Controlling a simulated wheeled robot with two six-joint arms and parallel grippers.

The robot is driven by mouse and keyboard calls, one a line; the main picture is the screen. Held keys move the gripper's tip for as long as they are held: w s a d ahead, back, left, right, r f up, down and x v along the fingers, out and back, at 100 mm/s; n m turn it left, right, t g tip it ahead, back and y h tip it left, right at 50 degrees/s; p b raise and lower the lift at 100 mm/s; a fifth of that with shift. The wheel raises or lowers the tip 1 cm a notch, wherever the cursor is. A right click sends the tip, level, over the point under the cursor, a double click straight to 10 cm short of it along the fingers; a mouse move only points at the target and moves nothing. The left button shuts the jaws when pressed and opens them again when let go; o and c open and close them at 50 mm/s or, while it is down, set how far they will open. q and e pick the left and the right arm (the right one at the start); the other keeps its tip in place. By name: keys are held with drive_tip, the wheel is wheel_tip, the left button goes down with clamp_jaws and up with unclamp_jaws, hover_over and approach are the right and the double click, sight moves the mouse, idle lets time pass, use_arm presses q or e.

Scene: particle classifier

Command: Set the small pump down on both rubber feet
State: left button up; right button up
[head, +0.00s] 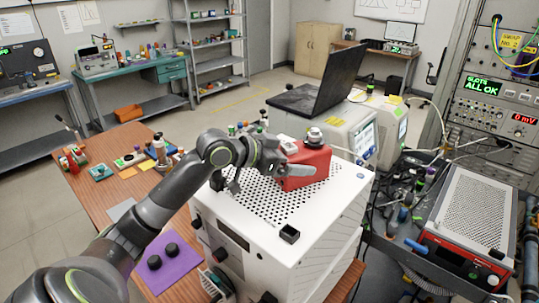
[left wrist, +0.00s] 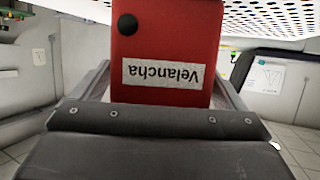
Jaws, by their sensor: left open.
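The small pump is a red box (head: 306,163) with a silver round part on top. It is on the perforated top of a large white instrument (head: 262,205). In the left wrist view its red face (left wrist: 165,60) shows upside down, with a "Velancha" label and a black round spot. My left gripper (head: 287,170) is at the pump's near left side. Its open jaws lie around the red body in the wrist view; I cannot tell whether they touch it. My right gripper is not in view.
A small black open box (head: 290,234) sits on the instrument's top, nearer the front. Two black round pieces lie on a purple mat (head: 181,262) at the left. A dark laptop (head: 322,85) stands behind the pump. A red-framed unit (head: 470,225) is at the right.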

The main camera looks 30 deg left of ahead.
use_arm(q)
drive_tip(key=b+v, duration=0.1)
drive_tip(key=v, duration=0.2)
drive_tip(key=shift+s+a, duration=0.3)
drive_tip(key=v, duration=0.7)
drive_tip(key=shift+s+r, duration=0.25)
drive_tip(key=shift+r, duration=0.05)
